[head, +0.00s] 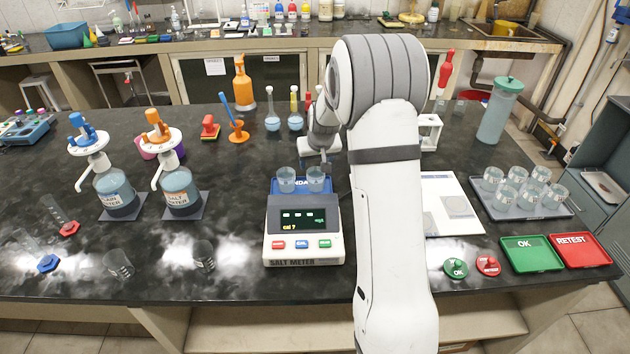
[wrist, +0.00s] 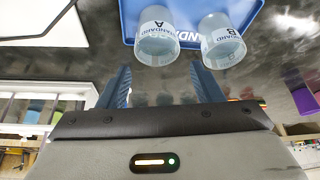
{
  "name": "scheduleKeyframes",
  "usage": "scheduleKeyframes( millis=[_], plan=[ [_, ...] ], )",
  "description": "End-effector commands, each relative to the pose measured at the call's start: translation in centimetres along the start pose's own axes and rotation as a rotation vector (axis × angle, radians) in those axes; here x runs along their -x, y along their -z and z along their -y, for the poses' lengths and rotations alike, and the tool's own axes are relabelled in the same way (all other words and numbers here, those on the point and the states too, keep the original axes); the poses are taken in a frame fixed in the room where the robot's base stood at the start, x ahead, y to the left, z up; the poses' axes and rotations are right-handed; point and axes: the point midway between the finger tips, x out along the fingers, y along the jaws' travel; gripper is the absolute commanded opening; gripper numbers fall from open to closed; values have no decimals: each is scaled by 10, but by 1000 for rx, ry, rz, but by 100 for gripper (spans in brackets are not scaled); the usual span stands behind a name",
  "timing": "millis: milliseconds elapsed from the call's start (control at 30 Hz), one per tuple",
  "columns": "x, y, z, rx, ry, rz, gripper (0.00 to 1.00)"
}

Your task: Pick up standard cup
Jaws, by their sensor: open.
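Two clear cups stand side by side on the blue top of the salt meter (head: 304,244). In the wrist view one is marked standard A (wrist: 157,45), the other standard B (wrist: 222,45). In the head view they are the left cup (head: 286,180) and the right cup (head: 316,179); their letters are too small to read there. My gripper (wrist: 159,68) is open and empty, its two blue fingers apart. In the wrist view cup A appears beyond the gap between the fingertips, and cup B beyond the right finger. My arm hides part of the gripper in the head view.
Green OK (head: 531,255) and red RETEST (head: 581,251) trays lie at the front right. Two dispenser bottles (head: 115,192) (head: 181,190) stand left. Flasks stand behind the meter.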

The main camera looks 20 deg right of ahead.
Motion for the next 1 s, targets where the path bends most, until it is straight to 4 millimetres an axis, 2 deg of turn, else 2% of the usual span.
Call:
scheduleKeyframes(
  millis=[367, 533, 700, 1000],
  plan=[
    [-35, -3, -2, -1, 0, 1, 60],
    [-59, -14, -3, -1, -1, 3, 60],
    [-77, -14, -3, -2, 0, 0, 60],
    [-80, -13, -3, -1, 0, -2, 59]
  ],
)
